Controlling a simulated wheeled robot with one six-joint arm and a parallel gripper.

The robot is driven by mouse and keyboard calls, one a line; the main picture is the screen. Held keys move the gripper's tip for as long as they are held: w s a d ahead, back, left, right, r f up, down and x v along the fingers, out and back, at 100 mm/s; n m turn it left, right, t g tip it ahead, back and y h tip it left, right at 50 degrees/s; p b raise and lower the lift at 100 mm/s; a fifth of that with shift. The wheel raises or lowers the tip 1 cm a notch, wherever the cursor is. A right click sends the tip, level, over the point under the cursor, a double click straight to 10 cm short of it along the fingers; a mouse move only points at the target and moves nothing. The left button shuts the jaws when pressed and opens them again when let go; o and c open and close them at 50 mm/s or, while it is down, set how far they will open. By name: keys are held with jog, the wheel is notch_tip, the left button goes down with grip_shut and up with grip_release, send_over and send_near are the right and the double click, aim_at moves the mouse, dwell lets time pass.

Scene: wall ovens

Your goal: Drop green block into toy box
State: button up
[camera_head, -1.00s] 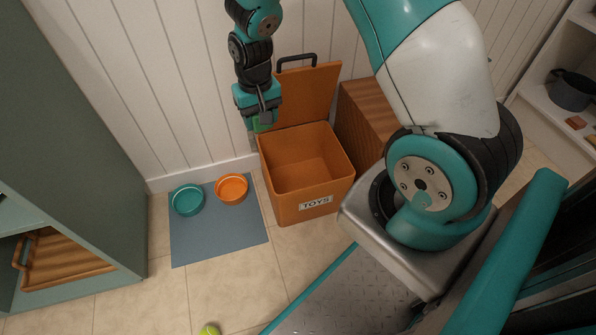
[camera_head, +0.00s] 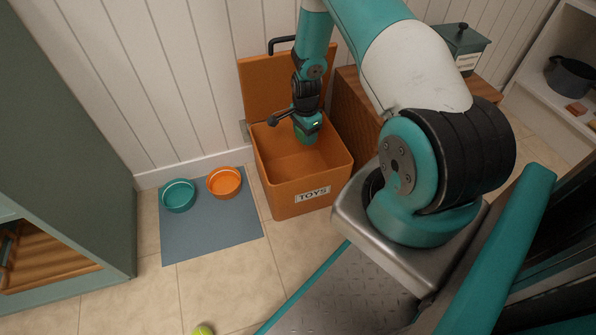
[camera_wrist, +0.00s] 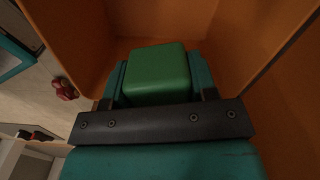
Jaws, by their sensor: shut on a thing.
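The orange toy box (camera_head: 290,199) stands on the floor against the wall. Its label reads TOYS and its lid (camera_head: 262,88) is raised at the back. My gripper (camera_head: 307,137) is over the box's opening, toward its right back part. It is shut on the green block (camera_wrist: 158,74), which sits between the fingers in the wrist view. In the head view only a little green shows at the gripper's end. The box's orange walls surround the block in the wrist view. I cannot tell how far the block is below the rim.
A brown wooden cabinet (camera_head: 355,115) stands right of the box, with a green lidded container (camera_head: 460,48) on it. A blue mat (camera_head: 207,232) with a teal bowl (camera_head: 179,195) and an orange bowl (camera_head: 224,182) lies to the left. A tennis ball (camera_head: 203,330) is on the floor.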

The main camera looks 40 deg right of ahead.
notch_tip(320, 180, down, 4)
jog(key=shift+r+b, duration=0.25)
jog(key=shift+b, duration=0.95)
jog(key=shift+r, duration=0.1)
jog(key=o, duration=1)
jog(key=shift+r, duration=0.1)
notch_tip(320, 180, up, 17)
jog(key=p, duration=0.8)
jog(key=shift+r, duration=0.15)
jog(key=shift+a, duration=0.1)
